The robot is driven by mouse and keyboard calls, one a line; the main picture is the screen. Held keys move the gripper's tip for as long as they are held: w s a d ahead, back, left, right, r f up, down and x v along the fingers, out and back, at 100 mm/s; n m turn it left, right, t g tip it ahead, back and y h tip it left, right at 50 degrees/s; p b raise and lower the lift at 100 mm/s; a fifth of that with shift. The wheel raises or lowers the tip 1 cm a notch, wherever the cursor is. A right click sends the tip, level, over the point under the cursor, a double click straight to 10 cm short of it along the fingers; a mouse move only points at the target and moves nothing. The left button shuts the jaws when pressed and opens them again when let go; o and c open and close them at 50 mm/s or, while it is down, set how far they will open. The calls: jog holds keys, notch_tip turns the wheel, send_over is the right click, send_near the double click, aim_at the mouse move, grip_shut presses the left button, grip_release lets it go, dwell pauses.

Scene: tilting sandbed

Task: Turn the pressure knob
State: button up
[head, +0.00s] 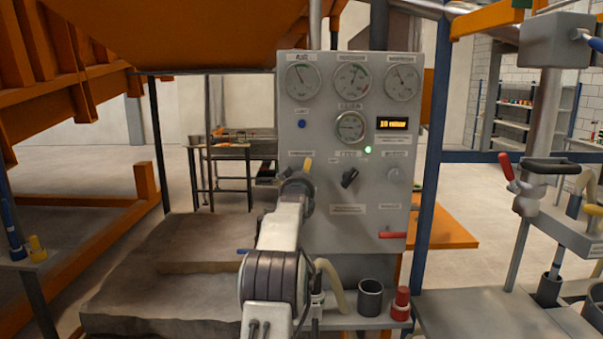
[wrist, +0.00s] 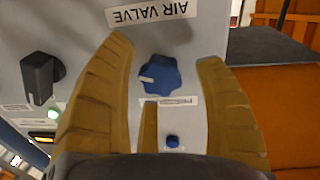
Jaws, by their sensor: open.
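A grey control panel (head: 345,225) stands ahead of me. A blue fluted knob (wrist: 160,75) with a white pointer mark shows in the wrist view, with a small label beside it that I cannot read. My gripper (wrist: 164,55) is open, with a tan finger on either side of this knob and visible gaps to it. A narrower tan piece ends just below the knob in the picture. Whether any finger touches the panel is unclear. In the head view, my gripper (head: 307,170) covers the panel's left knob position, so the blue knob is hidden there.
A black selector (head: 349,178) and a grey knob (head: 393,175) sit right of my gripper. Gauges (head: 350,127), a lit display (head: 393,124) and a green lamp (head: 368,149) are above. A red handle (head: 393,235) is lower right. A shelf below holds a dark cup (head: 370,298).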

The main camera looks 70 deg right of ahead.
jog(key=shift+d, duration=0.25)
jog(key=c, duration=1.2)
